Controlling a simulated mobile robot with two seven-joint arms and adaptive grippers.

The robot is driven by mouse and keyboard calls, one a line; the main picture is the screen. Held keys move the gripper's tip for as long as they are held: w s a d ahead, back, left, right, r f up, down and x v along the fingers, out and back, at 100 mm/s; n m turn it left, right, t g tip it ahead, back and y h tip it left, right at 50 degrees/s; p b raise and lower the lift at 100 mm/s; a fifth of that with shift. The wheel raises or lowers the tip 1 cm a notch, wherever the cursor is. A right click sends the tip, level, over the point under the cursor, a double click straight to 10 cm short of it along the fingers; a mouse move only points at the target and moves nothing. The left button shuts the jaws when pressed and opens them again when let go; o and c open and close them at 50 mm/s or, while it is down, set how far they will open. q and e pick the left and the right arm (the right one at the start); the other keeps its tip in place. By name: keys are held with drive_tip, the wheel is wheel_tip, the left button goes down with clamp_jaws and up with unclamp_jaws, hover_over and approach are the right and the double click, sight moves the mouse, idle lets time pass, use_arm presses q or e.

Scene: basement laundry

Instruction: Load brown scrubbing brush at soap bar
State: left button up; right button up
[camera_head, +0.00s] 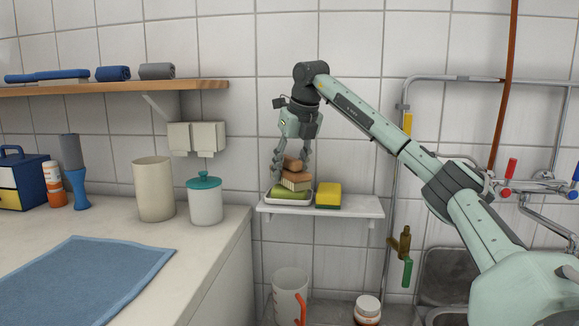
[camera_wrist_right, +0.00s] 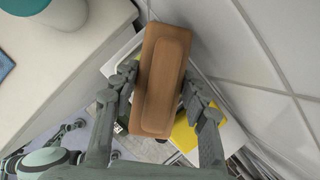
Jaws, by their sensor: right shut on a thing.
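My right gripper (camera_head: 292,167) points down over the small wall shelf and is shut on the brown scrubbing brush (camera_head: 296,177). The brush has a brown back and pale bristles facing down. In the right wrist view the brush (camera_wrist_right: 163,82) lies lengthwise between the two fingers. The green soap bar (camera_head: 290,192) is in a white dish (camera_head: 269,199) on the shelf, directly below the brush. I cannot tell whether the bristles touch the soap. In the right wrist view the brush hides most of the soap. My left gripper is not in view.
A yellow and green sponge (camera_head: 328,196) sits on the shelf (camera_head: 355,206) close right of the dish. The tiled wall is right behind. A counter (camera_head: 215,243) with a teal-lidded jar (camera_head: 205,202) stands to the left. A clear jug (camera_head: 290,293) is below the shelf.

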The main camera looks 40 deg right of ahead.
sight(287, 156)
drive_tip(key=shift+f, duration=0.45)
idle(1.2)
drive_tip(key=shift+r, duration=3.55)
drive_tip(key=shift+f, duration=0.1)
